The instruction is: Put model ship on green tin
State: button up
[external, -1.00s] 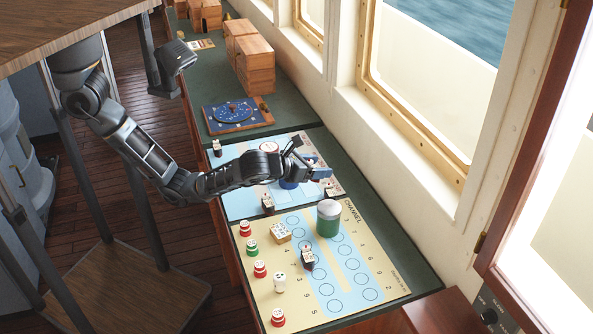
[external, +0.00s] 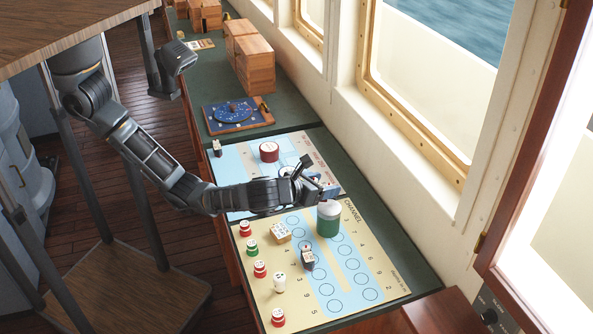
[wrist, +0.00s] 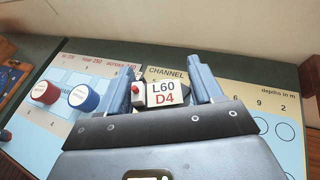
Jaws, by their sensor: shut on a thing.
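My gripper (external: 320,187) is shut on a small white model ship labelled "L60 D4" (wrist: 165,94), which sits between the two blue-grey fingers in the wrist view (wrist: 162,85). A red spot shows at the ship's left end. In the external view the ship is mostly hidden by the gripper. The green tin (external: 328,225) with a white lid stands upright on the yellow chart, just nearer the camera than my gripper. I cannot make out the tin in the wrist view.
A red tin (external: 269,152) stands on the blue chart; a blue tin (wrist: 83,97) is beside it in the wrist view. The window wall (external: 400,155) borders the counter.

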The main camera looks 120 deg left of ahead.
send_over(332, 205)
notch_tip(332, 205, down, 3)
jog(key=shift+d+r, duration=0.1)
jog(key=shift+d, duration=0.05)
jog(key=shift+f, duration=2.05)
jog(key=shift+p, duration=0.35)
jog(key=o, duration=1)
jog(key=shift+f, duration=0.1)
jog(key=shift+o, duration=0.2)
jog(key=b+v, duration=0.1)
jog(key=v, duration=1.1)
jog(key=shift+s, duration=0.1)
